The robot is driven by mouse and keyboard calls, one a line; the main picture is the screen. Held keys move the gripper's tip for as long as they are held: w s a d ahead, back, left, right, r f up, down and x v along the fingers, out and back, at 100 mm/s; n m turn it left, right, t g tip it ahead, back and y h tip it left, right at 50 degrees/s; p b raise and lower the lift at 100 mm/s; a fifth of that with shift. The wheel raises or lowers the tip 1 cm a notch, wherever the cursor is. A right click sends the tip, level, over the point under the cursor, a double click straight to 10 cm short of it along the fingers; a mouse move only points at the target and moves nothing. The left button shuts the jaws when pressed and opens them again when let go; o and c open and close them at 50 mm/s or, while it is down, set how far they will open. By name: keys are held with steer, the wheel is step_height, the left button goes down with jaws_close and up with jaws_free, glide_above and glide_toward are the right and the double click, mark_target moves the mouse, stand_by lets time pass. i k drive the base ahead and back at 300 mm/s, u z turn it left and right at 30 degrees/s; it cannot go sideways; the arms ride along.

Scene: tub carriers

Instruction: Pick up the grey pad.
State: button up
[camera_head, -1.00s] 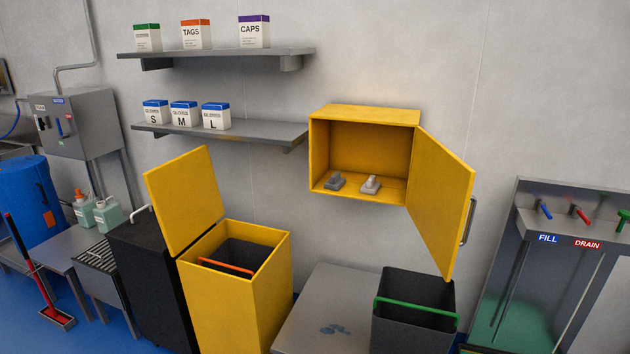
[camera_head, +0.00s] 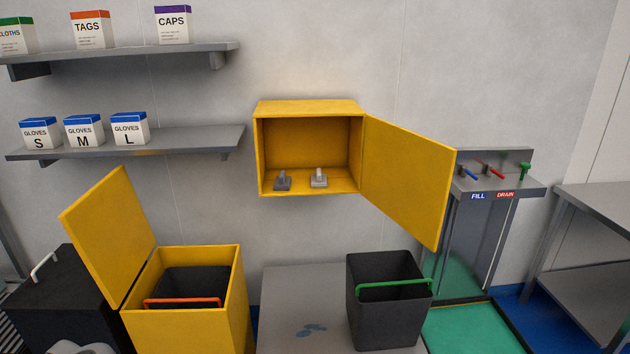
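Two small pads with raised grips sit side by side on the floor of the open yellow wall cabinet (camera_head: 309,107). The left one is a darker grey pad (camera_head: 283,183); the right one is a lighter, paler grey pad (camera_head: 319,181). They stand apart from each other near the cabinet's front edge.
The cabinet door (camera_head: 405,180) stands open to the right. Below are a grey table (camera_head: 290,290), a dark tub with a green handle (camera_head: 388,325) and an open yellow bin (camera_head: 190,332) holding an orange-handled tub (camera_head: 190,283). Shelves (camera_head: 190,140) with boxes are at left.

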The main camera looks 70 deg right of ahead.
mark_target(282, 182)
steer(key=z, duration=0.9)
steer(key=i, duration=0.75)
steer(key=z, duration=0.8)
